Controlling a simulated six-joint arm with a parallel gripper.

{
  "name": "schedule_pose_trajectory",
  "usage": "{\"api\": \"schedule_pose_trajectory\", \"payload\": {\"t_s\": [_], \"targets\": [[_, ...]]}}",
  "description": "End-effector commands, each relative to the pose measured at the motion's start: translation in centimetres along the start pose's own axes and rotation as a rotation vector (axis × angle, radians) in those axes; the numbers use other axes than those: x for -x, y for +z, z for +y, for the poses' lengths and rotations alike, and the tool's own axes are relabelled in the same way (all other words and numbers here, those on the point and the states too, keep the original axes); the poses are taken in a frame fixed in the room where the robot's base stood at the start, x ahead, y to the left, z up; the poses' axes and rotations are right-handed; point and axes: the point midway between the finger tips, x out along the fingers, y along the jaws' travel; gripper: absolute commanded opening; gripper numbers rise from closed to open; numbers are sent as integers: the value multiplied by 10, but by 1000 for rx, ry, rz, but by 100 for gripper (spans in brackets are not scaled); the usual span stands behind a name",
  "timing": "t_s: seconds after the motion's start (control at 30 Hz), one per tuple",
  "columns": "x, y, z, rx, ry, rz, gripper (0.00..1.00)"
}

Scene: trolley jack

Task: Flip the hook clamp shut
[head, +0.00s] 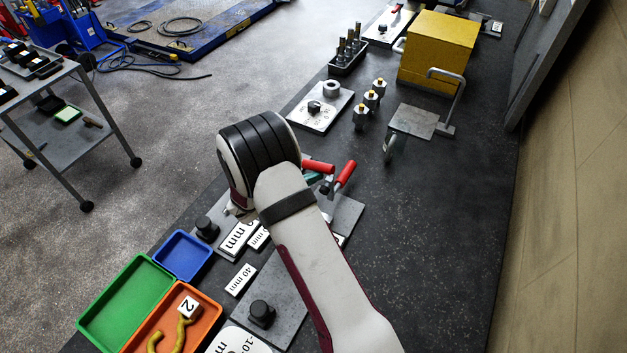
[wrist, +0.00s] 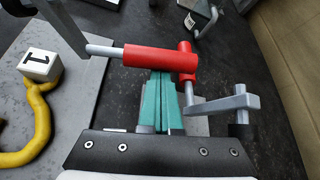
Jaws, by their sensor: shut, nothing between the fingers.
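The clamp has a red grip (wrist: 150,55) on a grey rod, lying across the wrist view. A second red part (wrist: 187,62) stands at its right end, with grey links (wrist: 222,103) below it. In the head view two red handles (head: 346,174) show just right of my wrist; the rest of the clamp is mostly hidden by my arm. My gripper (wrist: 160,78) has teal fingers held together, with nothing between them. Their tips reach up to the red grip and are partly covered by it; I cannot tell whether they touch.
A yellow hook (wrist: 40,125) and a white cube marked 1 (wrist: 40,65) are left in the wrist view. Green (head: 122,300), blue (head: 183,256) and orange (head: 205,315) trays stand at the head view's lower left. A yellow box (head: 437,50) is farther back. The dark bench (head: 430,230) is clear at right.

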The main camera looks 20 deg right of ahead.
Motion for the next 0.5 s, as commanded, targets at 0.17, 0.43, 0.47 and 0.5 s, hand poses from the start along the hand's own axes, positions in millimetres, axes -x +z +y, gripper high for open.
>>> {"api": "schedule_pose_trajectory", "payload": {"t_s": [0.17,0.43,0.47,0.5], "targets": [[8,14,0,137,-82,-3,0],[19,33,3,360,-213,-3,0],[20,35,4,384,-227,-3,0],[22,38,4,417,-247,-3,0]]}}
